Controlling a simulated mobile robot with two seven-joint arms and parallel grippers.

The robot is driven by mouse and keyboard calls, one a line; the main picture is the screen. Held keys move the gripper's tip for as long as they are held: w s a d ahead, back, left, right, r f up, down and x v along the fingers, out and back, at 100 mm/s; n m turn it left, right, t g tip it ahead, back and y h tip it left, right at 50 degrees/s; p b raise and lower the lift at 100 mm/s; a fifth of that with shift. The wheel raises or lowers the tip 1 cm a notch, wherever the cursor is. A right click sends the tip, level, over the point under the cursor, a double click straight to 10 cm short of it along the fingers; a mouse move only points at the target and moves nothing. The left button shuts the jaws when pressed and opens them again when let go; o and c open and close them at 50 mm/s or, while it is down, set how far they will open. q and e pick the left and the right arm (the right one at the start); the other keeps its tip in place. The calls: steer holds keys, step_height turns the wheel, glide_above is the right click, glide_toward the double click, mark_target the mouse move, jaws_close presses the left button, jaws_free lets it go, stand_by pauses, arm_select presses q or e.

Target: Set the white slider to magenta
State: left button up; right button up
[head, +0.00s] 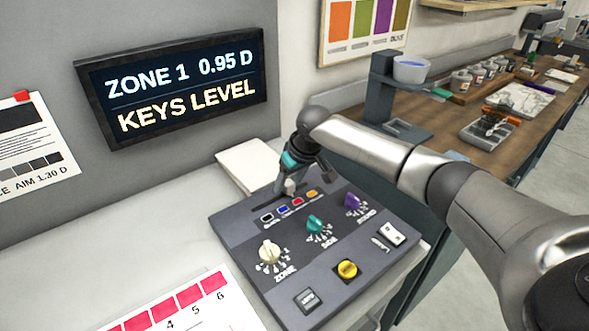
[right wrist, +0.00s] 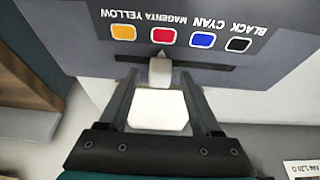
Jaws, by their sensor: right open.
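The white slider (right wrist: 160,71) sits in a dark slot on the grey console (right wrist: 270,20). In the right wrist view it lines up with the red square (right wrist: 163,35) by the MAGENTA label. The slider also shows as a pale block in the head view (head: 290,187). My right gripper (right wrist: 159,76) is open, with one finger on each side of the slider and visible gaps to both. In the head view the right gripper (head: 302,176) reaches down to the console's far edge. My left gripper is in neither view.
The console carries white, teal and purple knobs, a yellow button (head: 347,268) and a white rocker switch (head: 393,233). A wall display (head: 180,85) reads "ZONE 1 0.95 D KEYS LEVEL". A pale pad (head: 247,162) lies behind the console. A wooden bench (head: 440,140) holds cups and trays.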

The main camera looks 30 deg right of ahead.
steer(key=p+v, duration=0.2)
steer(key=v, duration=1.3)
